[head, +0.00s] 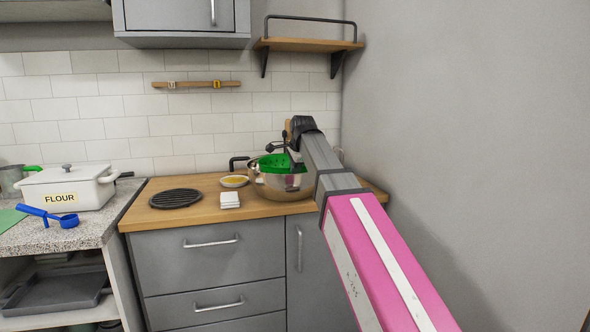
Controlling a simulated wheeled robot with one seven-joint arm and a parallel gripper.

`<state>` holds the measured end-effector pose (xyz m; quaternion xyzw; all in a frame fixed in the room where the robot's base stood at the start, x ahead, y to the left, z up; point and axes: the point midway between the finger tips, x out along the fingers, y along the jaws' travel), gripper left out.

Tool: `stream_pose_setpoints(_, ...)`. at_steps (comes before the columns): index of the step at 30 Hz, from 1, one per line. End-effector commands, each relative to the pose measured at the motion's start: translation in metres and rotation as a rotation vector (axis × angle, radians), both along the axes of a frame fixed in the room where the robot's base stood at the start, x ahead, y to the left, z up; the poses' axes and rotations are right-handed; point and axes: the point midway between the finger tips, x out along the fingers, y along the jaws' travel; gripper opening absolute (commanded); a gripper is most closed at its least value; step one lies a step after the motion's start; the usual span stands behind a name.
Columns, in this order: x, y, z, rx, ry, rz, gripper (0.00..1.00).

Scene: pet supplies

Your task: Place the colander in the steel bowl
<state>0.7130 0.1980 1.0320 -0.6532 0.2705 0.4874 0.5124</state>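The green colander (272,161) is at the mouth of the steel bowl (286,190), with its green rim showing above the bowl. I cannot tell whether it rests in the bowl or hangs just above it. The bowl stands on the wooden counter toward the right. My gripper (292,158) reaches in from the right, with its dark fingers at the colander's right side. The fingers are too small and overlapped to show whether they are closed on the rim. My arm hides part of the area to the right of the bowl.
A dark pot handle (237,161), a small dish with yellow contents (234,181), a white stack (230,200) and a black round grate (175,198) lie left of the bowl. A white flour container (65,188) and blue scoop (60,217) are farther left. A grey wall bounds the right.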

Motion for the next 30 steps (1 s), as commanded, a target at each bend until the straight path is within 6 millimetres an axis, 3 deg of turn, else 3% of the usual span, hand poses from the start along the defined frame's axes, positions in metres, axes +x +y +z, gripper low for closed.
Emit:
stream_pose_setpoints(24,0.000,0.000,-0.012,0.001,-0.002,0.000,0.00)
stream_pose_setpoints(26,0.000,0.000,-0.012,0.000,-0.001,0.000,0.23)
stream_pose_setpoints(27,0.000,0.000,-0.012,0.001,-0.002,0.000,0.29)
stream_pose_setpoints(30,0.000,0.000,-0.012,0.000,-0.001,0.000,0.29)
